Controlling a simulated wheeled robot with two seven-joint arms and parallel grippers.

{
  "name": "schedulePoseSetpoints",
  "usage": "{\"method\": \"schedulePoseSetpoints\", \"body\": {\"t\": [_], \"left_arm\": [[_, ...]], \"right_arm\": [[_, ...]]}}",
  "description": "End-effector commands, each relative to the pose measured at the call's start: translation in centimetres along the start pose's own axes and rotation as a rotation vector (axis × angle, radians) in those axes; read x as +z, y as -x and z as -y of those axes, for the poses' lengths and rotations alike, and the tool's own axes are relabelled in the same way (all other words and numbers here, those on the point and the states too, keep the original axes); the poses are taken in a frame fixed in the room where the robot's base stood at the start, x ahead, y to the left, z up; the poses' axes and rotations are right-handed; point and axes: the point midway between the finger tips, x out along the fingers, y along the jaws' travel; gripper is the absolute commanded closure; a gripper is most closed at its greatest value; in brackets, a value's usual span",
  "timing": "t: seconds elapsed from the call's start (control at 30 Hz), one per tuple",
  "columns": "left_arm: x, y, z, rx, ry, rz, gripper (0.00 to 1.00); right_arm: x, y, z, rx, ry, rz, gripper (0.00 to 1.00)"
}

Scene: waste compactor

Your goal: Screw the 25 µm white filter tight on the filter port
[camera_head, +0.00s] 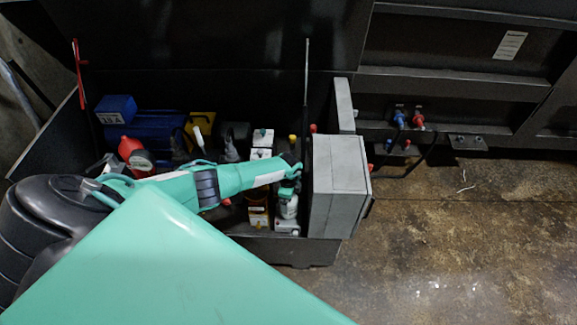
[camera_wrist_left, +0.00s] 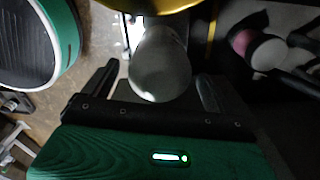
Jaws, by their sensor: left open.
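A pale grey-white rounded cylinder, which looks like the white filter, shows in the left wrist view (camera_wrist_left: 160,65). My left gripper (camera_wrist_left: 155,72) is open, with one finger on each side of the cylinder; I cannot tell whether either touches it. In the head view, my teal left arm reaches from the left across the open compartment. Its gripper is hard to make out there. A white and green fitting (camera_head: 288,205) stands below the arm's end, near an amber-coloured bowl (camera_head: 257,212). The filter port and any thread are hidden, and the 25 µm marking is not readable. My right gripper is not in view.
A grey box (camera_head: 338,185) stands close to the right of the arm's end. A blue unit (camera_head: 158,127), a red-topped part (camera_head: 130,148) and a thin upright rod (camera_head: 306,90) crowd the compartment. The floor (camera_head: 460,235) at the right is mostly clear.

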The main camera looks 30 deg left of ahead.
Motion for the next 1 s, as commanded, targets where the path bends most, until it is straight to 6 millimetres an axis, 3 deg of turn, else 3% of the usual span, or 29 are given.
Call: {"method": "schedulePoseSetpoints", "body": {"t": [0.07,0.3,0.33,0.37,0.47,0.5,1.0], "left_arm": [[0.0,0.0,0.0,0.000,-0.001,0.000,0.11],[0.0,0.0,0.0,0.000,-0.003,0.000,0.56],[0.0,0.0,0.0,0.000,-0.003,0.000,0.56],[0.0,0.1,0.1,-0.001,-0.003,0.000,0.38],[0.0,0.1,0.1,-0.001,-0.004,0.000,0.58],[0.0,0.1,0.1,-0.001,-0.005,0.000,0.60],[0.0,-0.1,0.1,0.000,-0.442,-0.001,0.60]], "right_arm": [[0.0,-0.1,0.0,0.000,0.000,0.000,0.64],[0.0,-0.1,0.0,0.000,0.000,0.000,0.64],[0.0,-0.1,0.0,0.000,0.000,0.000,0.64],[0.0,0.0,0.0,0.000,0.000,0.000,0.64],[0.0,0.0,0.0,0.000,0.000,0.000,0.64],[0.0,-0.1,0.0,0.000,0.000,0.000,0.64],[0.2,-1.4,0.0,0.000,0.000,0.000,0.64]]}}
